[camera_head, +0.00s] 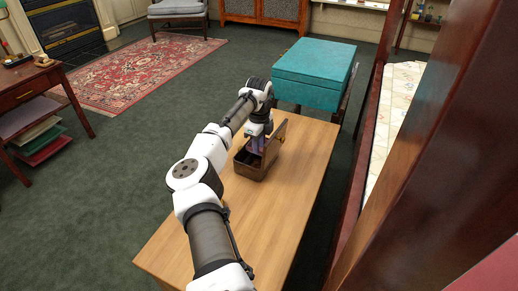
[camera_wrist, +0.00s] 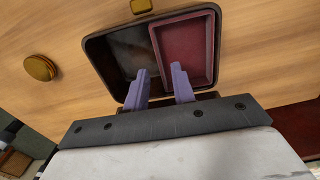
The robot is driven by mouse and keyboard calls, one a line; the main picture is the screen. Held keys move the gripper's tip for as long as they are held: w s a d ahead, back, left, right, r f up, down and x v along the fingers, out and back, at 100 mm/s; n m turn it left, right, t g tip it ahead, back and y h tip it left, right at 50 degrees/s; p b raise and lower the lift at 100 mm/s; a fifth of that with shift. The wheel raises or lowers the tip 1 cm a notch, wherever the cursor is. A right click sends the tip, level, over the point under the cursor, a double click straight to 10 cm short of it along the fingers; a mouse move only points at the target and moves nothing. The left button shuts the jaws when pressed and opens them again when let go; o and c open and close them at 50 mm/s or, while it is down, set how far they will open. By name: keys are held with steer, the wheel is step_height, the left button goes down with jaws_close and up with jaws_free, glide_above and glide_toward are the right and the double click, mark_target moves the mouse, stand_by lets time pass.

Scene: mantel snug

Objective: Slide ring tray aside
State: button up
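A small dark brown box (camera_head: 252,166) stands on the wooden table with its lid (camera_head: 276,141) raised. In the wrist view the open box (camera_wrist: 97,56) holds a dark red ring tray (camera_wrist: 187,49) on its right side. The left side shows a dark, bare floor (camera_wrist: 130,47). My gripper (camera_wrist: 161,85) has its two purple fingers apart with nothing seen between them. They reach over the near edge of the box, close to the tray's left wall; I cannot tell whether they touch it. In the head view my gripper (camera_head: 258,147) is over the box, partly hiding its inside.
The wooden table (camera_head: 285,210) is mostly clear around the box. A round brass piece (camera_wrist: 40,68) lies left of the box in the wrist view. A teal chest (camera_head: 312,75) stands beyond the table's far end. A dark wooden frame (camera_head: 420,140) rises on the right.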

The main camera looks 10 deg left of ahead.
steer(key=shift+f, duration=1)
jaws_close()
stand_by(0.8)
